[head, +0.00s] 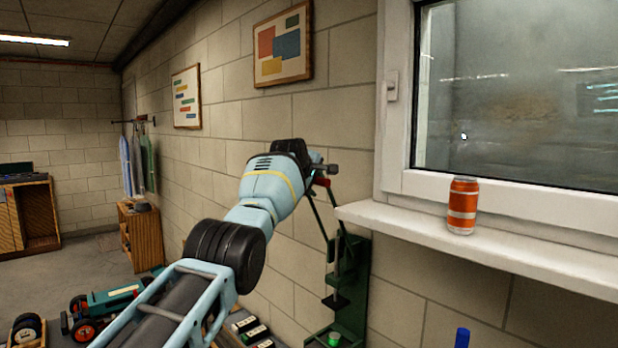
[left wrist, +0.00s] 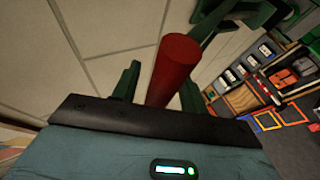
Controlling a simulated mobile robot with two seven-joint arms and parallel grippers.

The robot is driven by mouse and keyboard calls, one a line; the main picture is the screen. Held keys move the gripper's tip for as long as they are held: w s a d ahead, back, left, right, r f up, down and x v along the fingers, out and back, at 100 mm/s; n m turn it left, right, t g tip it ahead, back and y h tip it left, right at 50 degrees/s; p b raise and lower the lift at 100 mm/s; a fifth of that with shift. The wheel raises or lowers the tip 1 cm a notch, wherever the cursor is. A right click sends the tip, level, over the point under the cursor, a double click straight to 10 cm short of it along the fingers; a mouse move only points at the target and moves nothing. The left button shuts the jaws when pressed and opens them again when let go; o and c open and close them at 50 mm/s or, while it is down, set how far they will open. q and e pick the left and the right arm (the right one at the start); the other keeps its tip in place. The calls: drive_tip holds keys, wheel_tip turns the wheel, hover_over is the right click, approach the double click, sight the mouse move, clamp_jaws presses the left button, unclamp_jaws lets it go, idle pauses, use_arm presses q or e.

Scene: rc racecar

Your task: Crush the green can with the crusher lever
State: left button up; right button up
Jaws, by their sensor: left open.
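The crusher (head: 362,285) is a dark green frame on the wall below and left of the window. Its lever has a red handle (head: 322,182) at the top, partly hidden by my left gripper (head: 320,170). In the left wrist view the red handle (left wrist: 175,65) rises between the two open fingers; I cannot tell whether it touches either. A green can (head: 334,340) shows its top at the lower edge of the head view, at the crusher's base, mostly cut off. My right gripper is not in view.
An orange can (head: 462,207) stands on the white window sill (head: 500,245), right of the crusher. A blue object (head: 462,338) shows at the bottom edge. A toy racecar (head: 100,305) and small boxes lie at lower left. The wall is close behind the lever.

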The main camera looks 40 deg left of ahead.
use_arm(q)
drive_tip(key=shift+s+d+r+p, duration=0.15)
drive_tip(key=shift+s+r+p, duration=0.15)
drive_tip(key=shift+s+r, duration=0.25)
drive_tip(key=shift+p+v, duration=0.3)
drive_tip(key=shift+v, duration=0.45)
drive_tip(key=v, duration=0.4)
drive_tip(key=shift+s+d+p, duration=0.15)
drive_tip(key=shift+s+p, duration=0.05)
drive_tip(key=shift+p, duration=0.15)
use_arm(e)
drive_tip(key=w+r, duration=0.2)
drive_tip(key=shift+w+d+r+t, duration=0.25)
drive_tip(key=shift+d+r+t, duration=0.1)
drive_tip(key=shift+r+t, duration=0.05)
use_arm(q)
drive_tip(key=shift+f, duration=0.1)
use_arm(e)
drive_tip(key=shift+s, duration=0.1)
